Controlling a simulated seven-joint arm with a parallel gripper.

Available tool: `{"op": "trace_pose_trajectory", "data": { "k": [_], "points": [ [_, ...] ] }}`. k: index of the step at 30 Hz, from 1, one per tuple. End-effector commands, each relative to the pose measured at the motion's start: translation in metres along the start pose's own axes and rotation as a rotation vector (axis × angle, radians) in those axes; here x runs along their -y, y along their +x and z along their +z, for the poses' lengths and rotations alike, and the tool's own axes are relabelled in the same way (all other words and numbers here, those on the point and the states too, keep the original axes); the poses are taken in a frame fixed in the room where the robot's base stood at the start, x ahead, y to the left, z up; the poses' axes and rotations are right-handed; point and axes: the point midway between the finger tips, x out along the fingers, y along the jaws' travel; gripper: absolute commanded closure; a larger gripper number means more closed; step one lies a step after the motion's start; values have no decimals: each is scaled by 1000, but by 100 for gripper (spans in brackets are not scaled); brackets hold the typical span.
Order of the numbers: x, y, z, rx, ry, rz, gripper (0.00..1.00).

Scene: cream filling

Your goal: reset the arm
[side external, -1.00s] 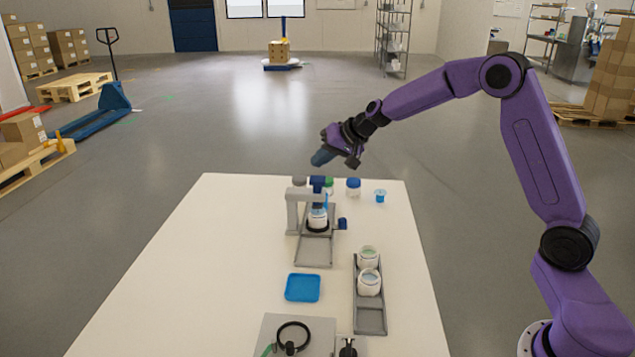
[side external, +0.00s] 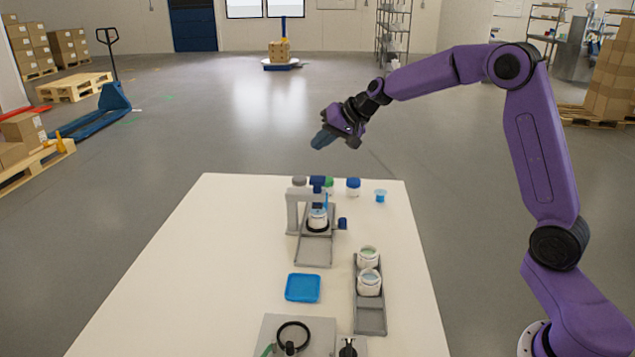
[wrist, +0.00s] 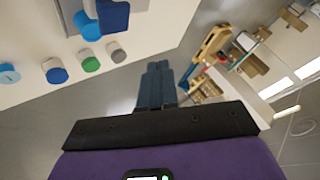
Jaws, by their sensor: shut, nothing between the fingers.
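My purple arm is raised on the right in the side view, and my gripper (side external: 322,139) hangs in the air above and beyond the far edge of the white table (side external: 230,240). Its blue-grey fingers (wrist: 157,82) are together in the wrist view, with nothing between them. No object touches the gripper.
A grey filling stand (side external: 293,212) holds a white jar (side external: 317,218). A grey rack (side external: 370,320) holds two jars (side external: 369,283). A blue tray (side external: 303,288) lies on the table. Jars with blue (side external: 353,183), green and grey lids stand along the far edge, near a small blue cup (side external: 380,195).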

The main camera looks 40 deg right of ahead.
Motion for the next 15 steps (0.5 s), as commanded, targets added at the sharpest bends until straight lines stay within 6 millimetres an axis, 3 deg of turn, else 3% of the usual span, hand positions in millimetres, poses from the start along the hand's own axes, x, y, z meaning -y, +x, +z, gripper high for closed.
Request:
{"op": "trace_pose_trajectory", "data": {
  "k": [8, 11, 15],
  "points": [
    [3, -1, 5, 9, -10, -2, 100],
    [16, -5, 26, 53, -58, -11, 100],
    [47, -25, 92, 183, -205, -33, 100]
  ]
}}
